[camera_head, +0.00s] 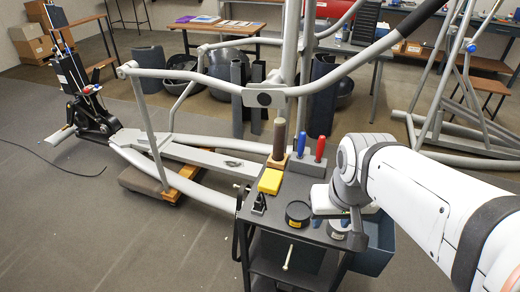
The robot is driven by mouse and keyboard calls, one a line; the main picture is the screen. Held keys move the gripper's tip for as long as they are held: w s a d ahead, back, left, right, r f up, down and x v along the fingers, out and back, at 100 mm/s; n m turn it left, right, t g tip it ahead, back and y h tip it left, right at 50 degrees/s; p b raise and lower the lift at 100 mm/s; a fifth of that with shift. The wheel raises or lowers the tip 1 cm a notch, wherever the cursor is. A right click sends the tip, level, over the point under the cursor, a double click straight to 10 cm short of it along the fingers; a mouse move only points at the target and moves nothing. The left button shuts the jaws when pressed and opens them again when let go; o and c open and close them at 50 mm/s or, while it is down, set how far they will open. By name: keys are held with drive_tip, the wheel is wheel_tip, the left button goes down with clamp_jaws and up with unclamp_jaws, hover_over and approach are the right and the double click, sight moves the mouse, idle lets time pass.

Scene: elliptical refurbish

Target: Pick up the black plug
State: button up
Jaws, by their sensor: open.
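Which item is the black plug cannot be told for certain. A small black upright piece (259,204) stands at the left front edge of the dark cart top (275,218). A round black tin-like piece (298,213) with a yellow mark sits to its right. My gripper (356,228) hangs at the right side of the cart, to the right of both black pieces and apart from them. It is open, its fingers are mostly hidden by my wrist, and I see nothing held. Another round piece (337,229) lies close to it, partly covered.
A yellow block (270,181), a holder (308,166) with blue and red handles, and a brown cylinder (279,140) stand farther back on the cart. A blue bin (374,250) hangs at the right. Grey frame tubes (215,83) cross above and behind.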

drive_tip(key=shift+o, duration=0.6)
drive_tip(key=w+a+f+m+g+y+b, duration=0.1)
drive_tip(key=w+a+f+m+y+b, duration=0.3)
drive_tip(key=m, duration=0.5)
wheel_tip(320, 180, down, 3)
drive_tip(key=w+a, duration=0.2)
drive_tip(key=shift+w+a, duration=0.3)
drive_tip(key=shift+a, duration=0.05)
drive_tip(key=m+t+y+b, duration=0.1)
drive_tip(key=m+y+b, duration=0.3)
drive_tip(key=m, duration=0.8)
approach(260, 200)
drive_tip(key=x, duration=0.4)
drive_tip(key=shift+s+f, duration=0.35)
drive_tip(key=shift+f, duration=0.05)
drive_tip(key=shift+w+a+f+m, duration=0.2)
drive_tip(key=shift+w+f+m, duration=0.05)
drive_tip(key=shift+m, duration=0.15)
drive_tip(key=x, duration=0.2)
drive_tip(key=b+x, duration=0.1)
drive_tip(key=x, duration=0.4)
drive_tip(key=shift+w+a+r, duration=0.2)
drive_tip(key=shift+w+a, duration=0.1)
drive_tip(key=shift+t, duration=0.3)
drive_tip(key=c, duration=1.1)
